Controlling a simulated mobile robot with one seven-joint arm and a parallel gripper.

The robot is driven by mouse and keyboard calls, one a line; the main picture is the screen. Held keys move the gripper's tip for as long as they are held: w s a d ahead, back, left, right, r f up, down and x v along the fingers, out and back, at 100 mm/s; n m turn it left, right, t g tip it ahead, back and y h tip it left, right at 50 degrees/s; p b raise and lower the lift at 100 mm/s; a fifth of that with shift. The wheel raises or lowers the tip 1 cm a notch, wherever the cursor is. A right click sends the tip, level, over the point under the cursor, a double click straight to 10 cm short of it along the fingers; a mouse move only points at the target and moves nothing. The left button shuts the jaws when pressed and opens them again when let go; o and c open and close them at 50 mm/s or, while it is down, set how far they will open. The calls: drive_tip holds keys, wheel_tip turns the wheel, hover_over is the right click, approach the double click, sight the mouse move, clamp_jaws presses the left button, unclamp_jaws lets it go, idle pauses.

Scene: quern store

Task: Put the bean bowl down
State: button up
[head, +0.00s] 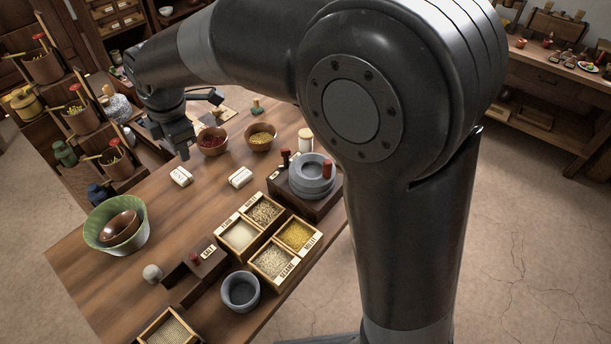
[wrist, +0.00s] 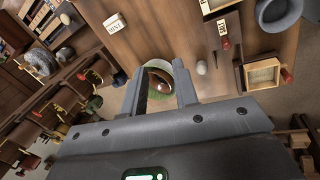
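Two brown bowls stand upright on the wooden table in the head view: one with dark red, bean-like contents (head: 212,141) and one with yellow-green contents (head: 261,138). I cannot read which is named the bean bowl. My gripper (head: 184,154) is just left of the red-filled bowl, apart from it as far as I can tell. In the wrist view my gripper's fingers (wrist: 162,88) are spread with nothing held between them. Beyond them a green basin (head: 116,233) with brown bowls (head: 119,228) nested inside shows. Neither filled bowl shows in the wrist view.
White label blocks (head: 181,176) (head: 241,178) lie on open table. A grey stone quern (head: 312,175), grain boxes (head: 270,235), a grey bowl (head: 240,291) and a pale ball (head: 152,273) fill the front and right. A stepped rack with pots (head: 82,120) stands left.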

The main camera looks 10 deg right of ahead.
drive_tip(key=s+d+r+m+t, duration=0.1)
drive_tip(key=s+d+r+m, duration=0.2)
drive_tip(key=d+m, duration=0.5)
drive_tip(key=s+d+r+m+t, duration=0.1)
drive_tip(key=s+d+r+m, duration=0.15)
drive_tip(key=d, duration=0.95)
drive_tip(key=s+d+f+m+t+h, duration=0.1)
drive_tip(key=s+d+m, duration=1.2)
drive_tip(key=d+m, duration=0.1)
drive_tip(key=shift+d+f, duration=0.15)
drive_tip(key=shift+d, duration=0.2)
drive_tip(key=shift+o, duration=0.4)
drive_tip(key=shift+s, duration=0.1)
